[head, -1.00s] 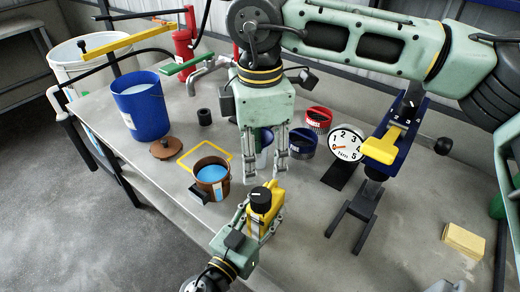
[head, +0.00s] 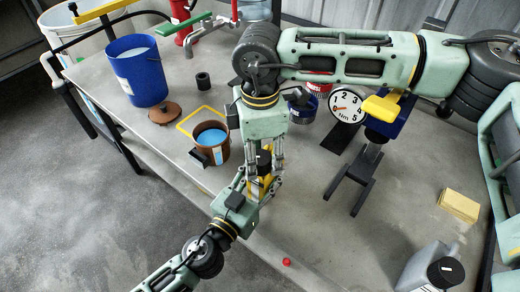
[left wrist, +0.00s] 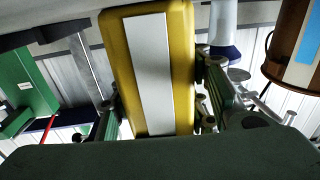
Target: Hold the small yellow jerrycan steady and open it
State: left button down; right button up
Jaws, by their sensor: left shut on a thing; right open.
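The small yellow jerrycan (head: 266,180) is near the front edge of the workbench in the head view, partly hidden by my grippers. Its black cap (head: 264,158) is at the top. My left gripper (head: 255,188) is shut on the jerrycan's body from the front. The left wrist view shows the yellow body (left wrist: 117,55) with a white label, and a finger on each side. My right gripper (head: 264,165) points down over the jerrycan from above. It is open, with its fingers on either side of the cap. I cannot tell whether they touch it.
A brown pot (head: 223,153) with blue liquid stands just left of the jerrycan. A dial gauge (head: 346,106) and a blue-and-yellow stand are to the right. A yellow block (head: 459,206), a grey jerrycan (head: 428,268) and a small red cap (head: 287,262) are farther right and in front.

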aim_at(260, 155)
jog(key=shift+c, duration=0.5)
grip_shut()
jog(key=shift+r, duration=0.15)
jog(key=shift+r, duration=1)
jog(key=shift+r, duration=2)
pick_arm(q)
jog(key=c, duration=0.9)
grip_release()
